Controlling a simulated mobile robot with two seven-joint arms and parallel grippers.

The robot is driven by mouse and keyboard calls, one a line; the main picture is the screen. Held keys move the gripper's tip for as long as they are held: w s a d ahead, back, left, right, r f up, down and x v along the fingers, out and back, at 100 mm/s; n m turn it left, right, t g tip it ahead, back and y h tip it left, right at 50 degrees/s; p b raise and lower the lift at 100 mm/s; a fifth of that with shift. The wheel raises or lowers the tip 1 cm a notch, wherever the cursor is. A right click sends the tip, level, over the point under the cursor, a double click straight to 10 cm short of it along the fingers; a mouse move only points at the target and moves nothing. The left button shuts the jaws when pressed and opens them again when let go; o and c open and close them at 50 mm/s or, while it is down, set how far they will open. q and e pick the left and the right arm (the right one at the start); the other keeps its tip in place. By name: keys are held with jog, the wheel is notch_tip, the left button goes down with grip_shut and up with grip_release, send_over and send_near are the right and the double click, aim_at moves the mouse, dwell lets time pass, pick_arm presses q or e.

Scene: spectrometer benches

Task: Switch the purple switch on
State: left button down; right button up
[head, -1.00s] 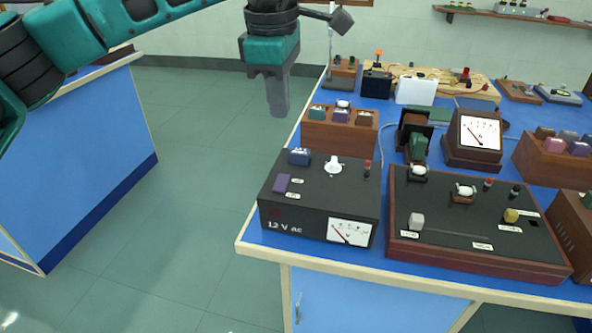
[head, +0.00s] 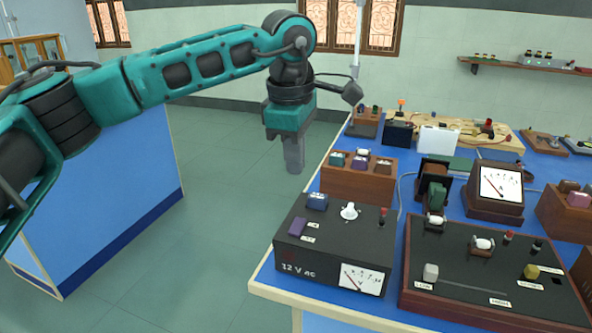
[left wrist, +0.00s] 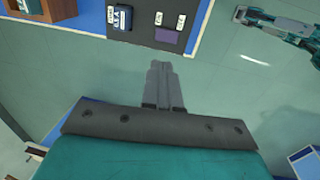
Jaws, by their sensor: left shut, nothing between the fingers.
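The purple switch (head: 297,226) sits on the top left part of the black 12 V ac power box (head: 330,250). It also shows in the left wrist view (left wrist: 166,36), beside small white labels. I cannot tell its on or off position. My left gripper (head: 295,168) points down, shut and empty, above and behind the box's left side, apart from the switch. In the left wrist view the closed fingers (left wrist: 161,68) appear just below the box's edge, over the floor.
A blue switch (head: 317,202) and white knob (head: 350,212) share the box top. A wooden block with several switches (head: 358,180) stands behind it. A wooden-framed panel (head: 490,275) is close on the right.

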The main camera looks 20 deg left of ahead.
aim_at(296, 227)
pick_arm(q)
jog(key=f, duration=0.4)
jog(key=w+f, duration=0.1)
jog(key=f, duration=0.7)
jog(key=shift+w+b, duration=0.35)
pick_arm(e)
jog(key=shift+w+a, duration=0.25)
jog(key=shift+a, duration=0.05)
jog(key=shift+r, duration=0.1)
pick_arm(q)
jog(key=shift+g+p, duration=0.4)
jog(key=shift+p, duration=0.05)
jog(key=shift+w+f, duration=0.1)
jog(key=shift+f, duration=0.2)
pick_arm(e)
jog(key=shift+s+d+f, duration=0.15)
jog(key=shift+d+f, duration=0.1)
jog(key=shift+d, duration=0.05)
pick_arm(q)
jog(key=shift+s, duration=0.2)
jog(key=shift+s+r, duration=0.1)
jog(key=shift+s, duration=0.55)
pick_arm(e)
jog(key=shift+r, duration=0.3)
